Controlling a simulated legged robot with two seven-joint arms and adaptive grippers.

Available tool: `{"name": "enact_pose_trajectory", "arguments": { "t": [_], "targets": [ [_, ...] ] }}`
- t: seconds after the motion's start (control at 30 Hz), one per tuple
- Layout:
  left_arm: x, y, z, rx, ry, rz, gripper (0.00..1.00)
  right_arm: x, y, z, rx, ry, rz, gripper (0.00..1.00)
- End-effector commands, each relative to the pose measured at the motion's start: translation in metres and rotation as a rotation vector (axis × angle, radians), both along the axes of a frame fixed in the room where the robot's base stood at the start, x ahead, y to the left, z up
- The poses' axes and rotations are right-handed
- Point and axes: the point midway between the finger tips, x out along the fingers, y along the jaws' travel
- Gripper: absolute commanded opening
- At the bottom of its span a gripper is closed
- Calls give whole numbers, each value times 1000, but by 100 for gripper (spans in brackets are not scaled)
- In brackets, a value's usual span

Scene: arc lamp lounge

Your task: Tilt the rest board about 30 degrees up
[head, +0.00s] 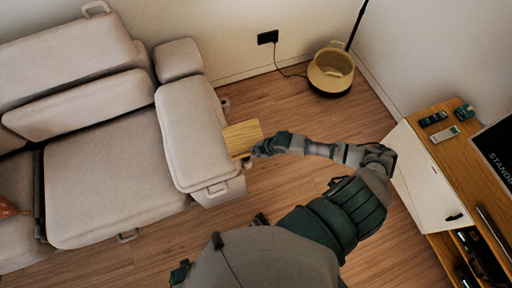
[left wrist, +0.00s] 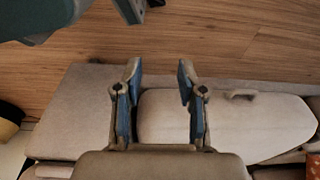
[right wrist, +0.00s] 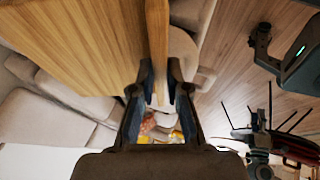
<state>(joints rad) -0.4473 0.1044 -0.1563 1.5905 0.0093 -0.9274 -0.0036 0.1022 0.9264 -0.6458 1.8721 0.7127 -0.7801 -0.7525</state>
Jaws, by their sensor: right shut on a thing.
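The rest board (head: 243,136) is a small light-wood panel at the right side of the sofa's near arm in the head view. My right gripper (head: 257,150) is at its lower right edge. In the right wrist view the board's edge (right wrist: 158,40) runs between the two fingers of my right gripper (right wrist: 160,80), which is shut on it. Its tilt is hard to judge from these views. My left gripper (left wrist: 158,75) is open and empty in the left wrist view, with the sofa behind it. I cannot make it out clearly in the head view.
The pale sofa (head: 105,180) fills the left side. A wooden cabinet (head: 466,160) with remotes and a screen stands at the right, a white panel (head: 425,180) at its side. A round basket-like lamp base (head: 331,71) stands by the wall. Wood floor (head: 285,105) lies between.

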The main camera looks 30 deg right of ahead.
Motion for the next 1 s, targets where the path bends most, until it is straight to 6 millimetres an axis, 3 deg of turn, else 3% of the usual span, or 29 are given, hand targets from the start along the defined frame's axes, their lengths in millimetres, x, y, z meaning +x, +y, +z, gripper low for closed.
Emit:
{"name": "enact_pose_trajectory", "arguments": {
  "t": [0.2,0.53,0.57,0.6,0.67,1.0],
  "targets": [
    [-6,2,-10,2,5,-2,40,-2,1,-11,-24,-104,0,0],
    [-7,0,-11,5,5,-2,40,-2,-1,-12,-20,-117,2,0],
    [-7,0,-11,5,5,-2,40,-2,0,-12,-21,-117,2,16],
    [-7,0,-11,5,5,-2,40,-2,0,-12,-21,-117,2,26],
    [-7,0,-11,5,5,-2,40,-2,0,-12,-22,-117,1,40],
    [-7,1,-11,1,4,-3,40,-3,0,-9,-26,-118,1,40]
  ]
}}
